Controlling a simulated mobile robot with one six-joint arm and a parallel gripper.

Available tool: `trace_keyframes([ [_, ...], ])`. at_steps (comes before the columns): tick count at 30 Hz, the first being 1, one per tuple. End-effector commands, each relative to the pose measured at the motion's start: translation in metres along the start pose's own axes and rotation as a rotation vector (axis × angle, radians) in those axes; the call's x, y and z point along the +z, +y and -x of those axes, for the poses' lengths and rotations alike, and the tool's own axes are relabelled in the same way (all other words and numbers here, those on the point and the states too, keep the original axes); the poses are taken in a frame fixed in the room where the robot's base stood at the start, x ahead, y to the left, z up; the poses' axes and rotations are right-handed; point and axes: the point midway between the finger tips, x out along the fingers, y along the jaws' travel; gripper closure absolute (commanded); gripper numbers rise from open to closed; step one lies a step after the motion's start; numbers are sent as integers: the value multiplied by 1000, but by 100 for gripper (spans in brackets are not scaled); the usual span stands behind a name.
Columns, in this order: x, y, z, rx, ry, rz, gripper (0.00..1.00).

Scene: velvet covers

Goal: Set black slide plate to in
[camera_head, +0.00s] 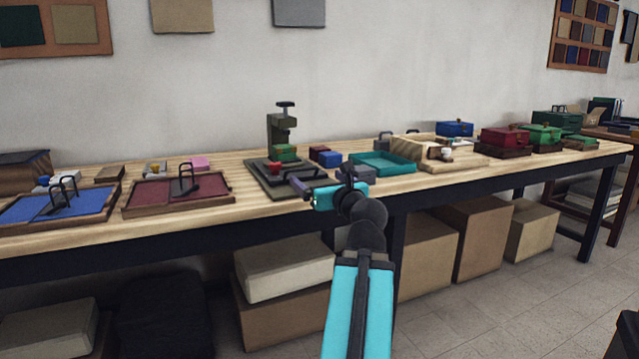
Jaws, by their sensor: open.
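A dark green press (281,132) with a black top handle stands on the wooden bench. A green block (285,153) sits under its head. A flat black plate (262,180) lies at the foot of the press, with a red knob (275,168) on top. I take this to be the slide plate; I cannot tell how far in it sits. My teal and black arm reaches up from the bottom. My gripper (302,186) is open and empty at the plate's right front side, partly covering that corner. I cannot tell whether it touches the plate.
Left of the press are a maroon tray (150,193) and a blue tray (30,211) with black handles. Small blue and dark red blocks (318,153) and a teal tray (382,164) stand right of it. Boxes (285,268) fill the space below the bench.

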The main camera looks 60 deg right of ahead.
Motion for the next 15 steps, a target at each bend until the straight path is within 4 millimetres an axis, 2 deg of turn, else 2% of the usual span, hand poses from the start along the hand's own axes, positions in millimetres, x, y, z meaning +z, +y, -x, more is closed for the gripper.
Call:
trace_keyframes([
  [8, -2, 0, 2, 0, -1, 1, 6],
  [15, -6, 0, 15, 2, -2, 2, 6],
])
